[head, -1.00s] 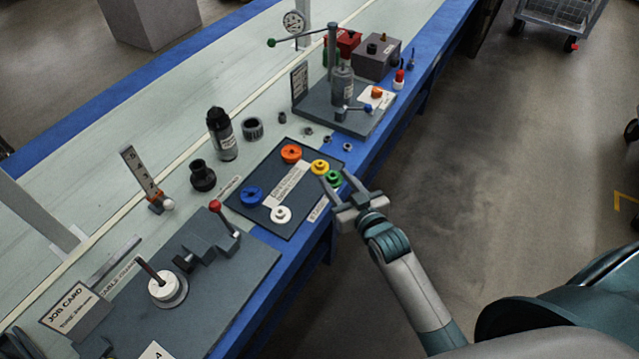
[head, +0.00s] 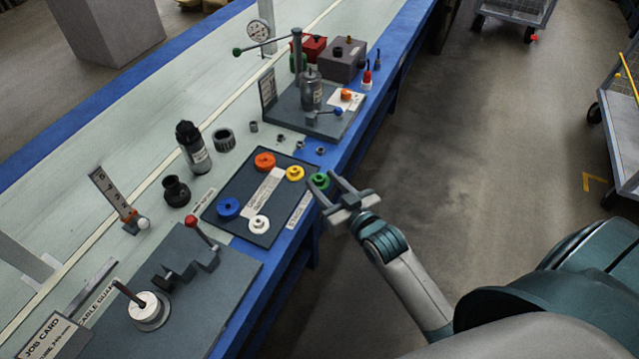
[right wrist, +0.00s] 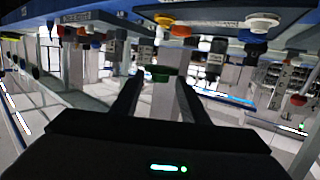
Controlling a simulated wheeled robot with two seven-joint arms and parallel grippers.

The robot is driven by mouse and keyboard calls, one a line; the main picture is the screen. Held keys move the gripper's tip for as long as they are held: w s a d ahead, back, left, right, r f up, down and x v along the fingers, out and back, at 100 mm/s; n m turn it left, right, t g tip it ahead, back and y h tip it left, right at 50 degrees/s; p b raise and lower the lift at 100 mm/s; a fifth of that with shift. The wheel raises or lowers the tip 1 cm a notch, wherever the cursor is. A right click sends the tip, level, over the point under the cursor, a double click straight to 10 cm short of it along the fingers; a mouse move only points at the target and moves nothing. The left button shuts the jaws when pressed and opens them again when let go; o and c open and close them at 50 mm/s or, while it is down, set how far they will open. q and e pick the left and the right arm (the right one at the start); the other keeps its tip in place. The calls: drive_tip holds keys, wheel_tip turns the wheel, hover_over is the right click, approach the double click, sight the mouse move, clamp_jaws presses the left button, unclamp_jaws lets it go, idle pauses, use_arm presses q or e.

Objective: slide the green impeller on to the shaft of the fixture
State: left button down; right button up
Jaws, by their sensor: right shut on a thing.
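The green impeller (head: 318,181) is between the fingertips of my right gripper (head: 322,183), which is shut on it at the right edge of the dark parts mat. In the right wrist view the green impeller (right wrist: 158,72) shows between the two dark fingers (right wrist: 160,85). The fixture (head: 205,320) is a dark plate at the lower left. Its thin upright shaft (head: 128,292) rises from a white round hub (head: 149,307), and nothing green is on it. My left gripper is not in view.
The mat (head: 222,210) holds orange (head: 264,161), yellow (head: 295,173), blue (head: 228,207) and white (head: 258,224) impellers. A red-knobbed lever (head: 191,222) stands on the fixture between mat and shaft. A black bottle (head: 193,147) and a press (head: 298,70) stand farther back.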

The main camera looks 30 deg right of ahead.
drive_tip(key=a+r, duration=0.3)
drive_tip(key=r, duration=0.6)
drive_tip(key=s+a+r+h, duration=0.1)
drive_tip(key=a+r, duration=0.3)
drive_tip(key=r, duration=0.5)
drive_tip(key=shift+s+r+m, duration=0.15)
drive_tip(key=shift+m, duration=0.25)
drive_tip(key=shift+a, duration=0.15)
